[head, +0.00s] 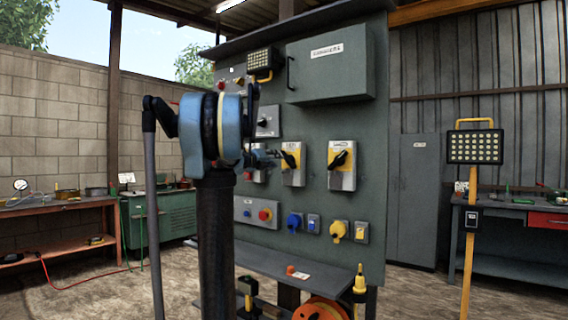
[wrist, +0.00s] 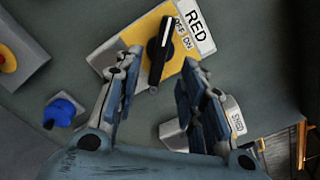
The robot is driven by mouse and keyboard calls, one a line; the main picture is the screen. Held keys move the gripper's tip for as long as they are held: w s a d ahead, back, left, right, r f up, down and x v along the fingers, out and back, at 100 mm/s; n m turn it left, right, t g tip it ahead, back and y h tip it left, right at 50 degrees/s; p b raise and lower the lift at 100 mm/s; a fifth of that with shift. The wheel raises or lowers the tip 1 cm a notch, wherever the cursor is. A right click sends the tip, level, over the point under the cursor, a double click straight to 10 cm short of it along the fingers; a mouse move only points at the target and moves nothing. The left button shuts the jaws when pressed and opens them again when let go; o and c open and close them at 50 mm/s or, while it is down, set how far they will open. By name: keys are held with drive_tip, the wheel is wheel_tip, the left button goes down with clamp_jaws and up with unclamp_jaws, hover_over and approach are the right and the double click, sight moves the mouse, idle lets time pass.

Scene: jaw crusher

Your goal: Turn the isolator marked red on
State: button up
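The isolator marked RED (wrist: 107,57) has a yellow plate and a label reading OFF and ON. Its black handle (wrist: 156,68) has a white stripe whose end points to the OFF side. In the head view, this isolator (head: 293,177) is the middle one in a row on the panel, its handle tilted up-left. My gripper (wrist: 162,60) is open, with one finger on each side of the handle and visible gaps. Whether the fingertips reach the handle's depth is unclear. In the head view, my gripper (head: 268,156) is just left of the isolator.
Another isolator (head: 342,178) stands to the right; its box (wrist: 175,135) lies partly behind my right finger. A blue socket (head: 295,222) and a push-button box (head: 244,212) sit below. A grey cabinet (head: 330,70) juts out above. A shelf (head: 300,268) projects lower down.

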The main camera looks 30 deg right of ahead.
sight(285, 159)
drive_tip(key=x, duration=0.9)
drive_tip(key=shift+d, duration=0.15)
drive_tip(key=shift+c, duration=0.6)
clamp_jaws()
